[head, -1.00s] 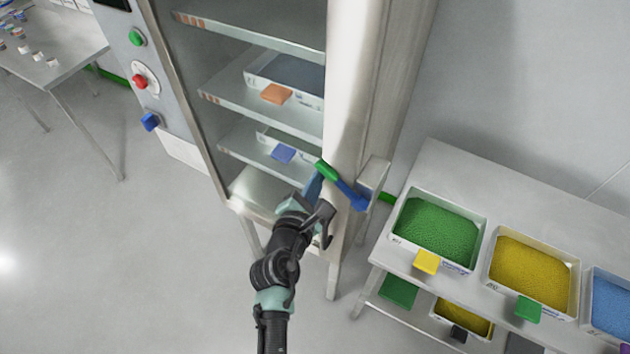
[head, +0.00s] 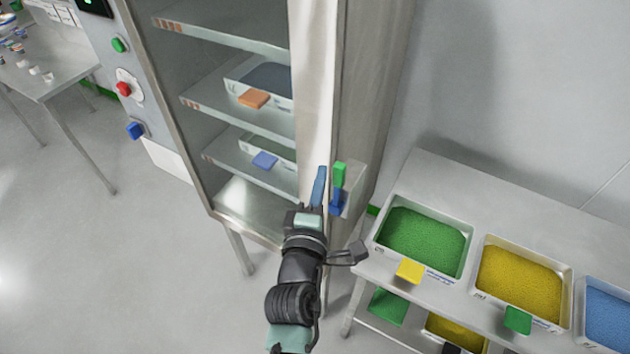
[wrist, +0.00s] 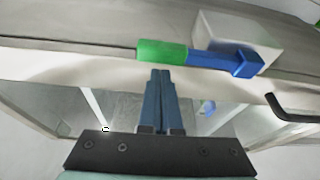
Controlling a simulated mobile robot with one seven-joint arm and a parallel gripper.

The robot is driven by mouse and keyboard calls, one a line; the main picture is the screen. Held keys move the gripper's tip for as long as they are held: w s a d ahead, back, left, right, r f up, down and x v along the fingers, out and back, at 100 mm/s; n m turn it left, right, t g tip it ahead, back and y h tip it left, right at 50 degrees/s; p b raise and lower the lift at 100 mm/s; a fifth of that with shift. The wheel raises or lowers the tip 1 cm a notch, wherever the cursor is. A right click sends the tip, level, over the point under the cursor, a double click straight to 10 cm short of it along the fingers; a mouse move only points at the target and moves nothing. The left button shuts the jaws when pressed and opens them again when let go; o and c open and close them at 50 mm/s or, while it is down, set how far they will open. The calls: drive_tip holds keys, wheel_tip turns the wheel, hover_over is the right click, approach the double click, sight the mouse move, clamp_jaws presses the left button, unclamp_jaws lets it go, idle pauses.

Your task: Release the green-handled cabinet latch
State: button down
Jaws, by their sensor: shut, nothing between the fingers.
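The cabinet latch has a green handle (head: 339,174) on a blue lever (head: 337,202), mounted on a pale block at the cabinet's right side. In the head view the lever stands nearly upright, green end up. The wrist view shows the green handle (wrist: 162,51) and the blue lever (wrist: 225,60) along the cabinet edge. My gripper (head: 321,170) has its blue fingers together and empty, just left of the handle. In the wrist view the fingertips (wrist: 160,73) point at the handle's lower edge; I cannot tell whether they touch it.
The cabinet (head: 225,130) has shelves with trays bearing orange (head: 254,99) and blue (head: 264,160) tabs. A rack at right holds bins of green (head: 425,238), yellow (head: 520,282) and blue granules. A control panel with coloured knobs is at left. Floor at left is clear.

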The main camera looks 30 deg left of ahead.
drive_tip(key=shift+d+m, duration=0.5)
idle(0.4)
